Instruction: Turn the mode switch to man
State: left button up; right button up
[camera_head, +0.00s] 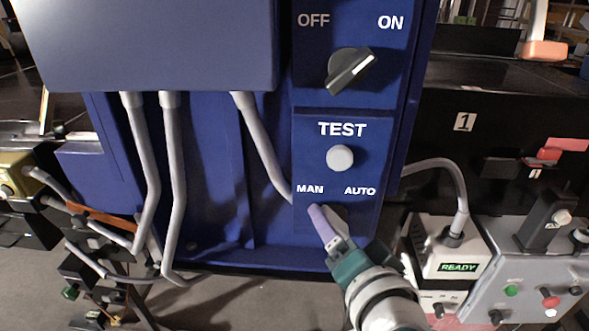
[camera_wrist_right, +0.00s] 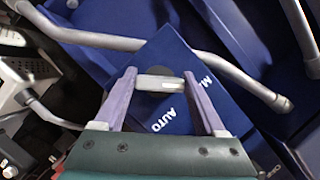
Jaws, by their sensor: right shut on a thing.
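The mode switch (camera_wrist_right: 160,84) is a dark round knob with a light grey bar, on the blue panel below the MAN and AUTO labels. In the head view the mode switch (camera_head: 342,213) is mostly hidden behind my right gripper (camera_head: 322,215). In the right wrist view the two pale purple fingers of my right gripper (camera_wrist_right: 160,76) stand on either side of the bar, shut on it. I cannot tell for sure which label the switch points to. My left gripper is not in view.
Above the switch are a round white TEST button (camera_head: 340,158) and an OFF/ON knob (camera_head: 350,69) with its white mark toward ON. Grey conduits (camera_head: 262,150) run down the cabinet at left. A READY display box (camera_head: 450,250) and a grey control box (camera_head: 530,275) stand at right.

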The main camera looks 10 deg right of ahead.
jog(key=shift+n, duration=0.3)
dwell(0.4)
jog(key=o, duration=1.3)
jog(key=p+v, duration=0.2)
jog(key=v, duration=0.8)
jog(key=shift+r, duration=0.1)
jog(key=shift+w+a, duration=0.1)
